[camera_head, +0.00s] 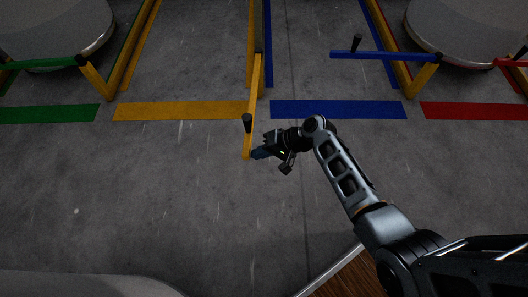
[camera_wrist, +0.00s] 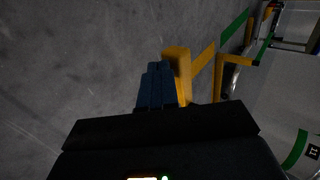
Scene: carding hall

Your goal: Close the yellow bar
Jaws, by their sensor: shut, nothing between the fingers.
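The yellow bar (camera_head: 254,95) sticks out from its yellow post toward me, pointing down the picture, with a black knob (camera_head: 247,122) near its free end. It stands roughly at right angles to the yellow floor stripe (camera_head: 180,111). My gripper (camera_head: 260,153) is shut and empty, just right of the bar's free end. In the wrist view the blue fingers (camera_wrist: 156,86) are together, right beside the yellow bar's end (camera_wrist: 178,64). I cannot tell whether they touch it.
A blue bar (camera_head: 380,55) with a black knob spans its bay at right. A green bar (camera_head: 45,63) spans the left bay, and a red bar (camera_head: 510,63) shows at far right. Grey drums (camera_head: 465,30) stand behind. The floor left of the yellow bar is clear.

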